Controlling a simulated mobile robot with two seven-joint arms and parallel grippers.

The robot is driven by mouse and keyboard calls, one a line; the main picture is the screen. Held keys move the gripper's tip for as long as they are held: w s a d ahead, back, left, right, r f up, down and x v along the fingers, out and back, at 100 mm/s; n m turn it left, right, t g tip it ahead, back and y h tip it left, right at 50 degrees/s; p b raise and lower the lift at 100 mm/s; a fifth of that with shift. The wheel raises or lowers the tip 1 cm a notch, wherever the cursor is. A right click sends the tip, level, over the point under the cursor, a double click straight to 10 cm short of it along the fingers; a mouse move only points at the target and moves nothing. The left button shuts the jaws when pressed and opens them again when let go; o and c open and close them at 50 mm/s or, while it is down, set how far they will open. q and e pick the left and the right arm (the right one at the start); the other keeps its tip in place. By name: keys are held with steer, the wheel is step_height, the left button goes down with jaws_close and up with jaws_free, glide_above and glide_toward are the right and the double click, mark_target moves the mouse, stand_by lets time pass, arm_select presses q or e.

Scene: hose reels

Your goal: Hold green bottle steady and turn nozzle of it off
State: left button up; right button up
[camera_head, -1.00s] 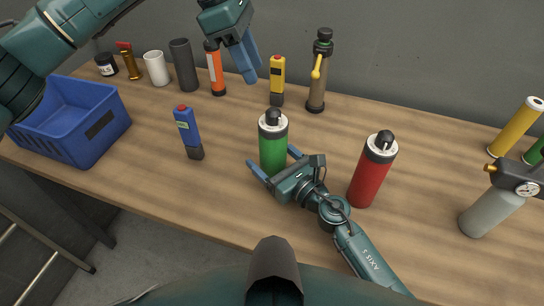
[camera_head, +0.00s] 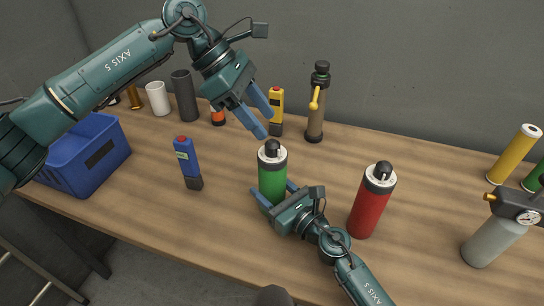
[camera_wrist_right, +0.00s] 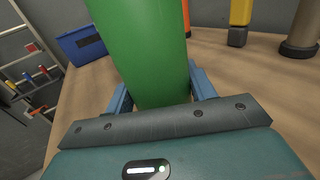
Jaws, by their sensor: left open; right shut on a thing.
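The fingers look apart from the nozzle. The setting of the nozzle is too small to tell.
A red bottle (camera_head: 371,205) stands close to the right. A blue device (camera_head: 187,160) and a blue crate (camera_head: 112,170) are to the left. A yellow device (camera_head: 276,105) and a brown cylinder (camera_head: 316,115) stand behind. A grey bottle with a gauge (camera_head: 487,242) is at far right.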

mark_target(265, 149)
arm_select(q)
steer(key=s+a+f+n+t+h, duration=0.5)
steer(key=a+f+n+t+h, duration=0.3)
steer(key=t+h, duration=0.15)
steer(key=shift+t+y, duration=0.25)
steer(key=shift+t, duration=0.1)
steer(key=x, duration=1.2)
steer(key=c, duration=1)
steer(key=shift+o, duration=0.2)
